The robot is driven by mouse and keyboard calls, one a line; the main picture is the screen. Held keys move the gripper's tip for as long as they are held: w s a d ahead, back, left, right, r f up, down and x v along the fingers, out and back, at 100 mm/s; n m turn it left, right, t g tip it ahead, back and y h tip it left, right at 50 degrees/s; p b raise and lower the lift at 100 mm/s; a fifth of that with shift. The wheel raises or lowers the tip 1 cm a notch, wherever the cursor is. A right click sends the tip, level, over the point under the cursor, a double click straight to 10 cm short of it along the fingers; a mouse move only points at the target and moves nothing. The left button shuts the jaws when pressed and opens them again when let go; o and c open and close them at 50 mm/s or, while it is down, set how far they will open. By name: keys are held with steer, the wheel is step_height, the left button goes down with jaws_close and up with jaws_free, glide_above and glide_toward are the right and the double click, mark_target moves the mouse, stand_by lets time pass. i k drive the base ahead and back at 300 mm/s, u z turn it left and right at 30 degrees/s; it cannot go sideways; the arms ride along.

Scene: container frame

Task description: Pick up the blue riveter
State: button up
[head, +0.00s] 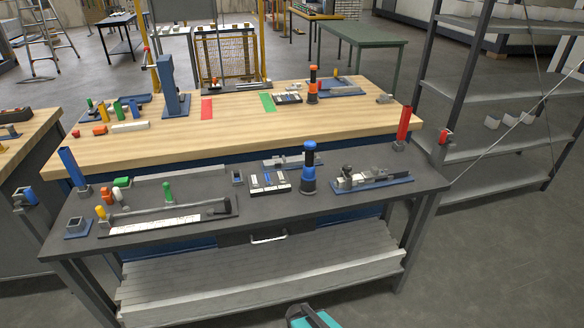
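A blue and black upright tool (309,170), which looks like the blue riveter, stands on the dark grey workbench (215,190), right of the middle. A small flat box (269,181) with light parts lies just left of it, and a blue base plate (374,184) with a grey metal device is to its right. The tool stands free with nothing gripping it. My gripper is not seen in the head view; only a teal and dark part, probably mine, shows at the bottom edge.
A similar orange and black tool (313,87) stands on the wooden-topped table (180,145) behind. A red post (403,127) rises at the dark bench's right end and a blue post (73,170) at its left. A metal shelf rack (490,90) stands at right. Floor before the bench looks clear.

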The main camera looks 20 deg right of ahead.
mark_target(308, 174)
steer(key=z, duration=0.8)
steer(key=k, duration=0.15)
steer(key=u, duration=2.2)
steer(key=i, duration=0.1)
steer(key=z, duration=0.5)
steer(key=i, duration=0.65)
steer(key=u, duration=0.15)
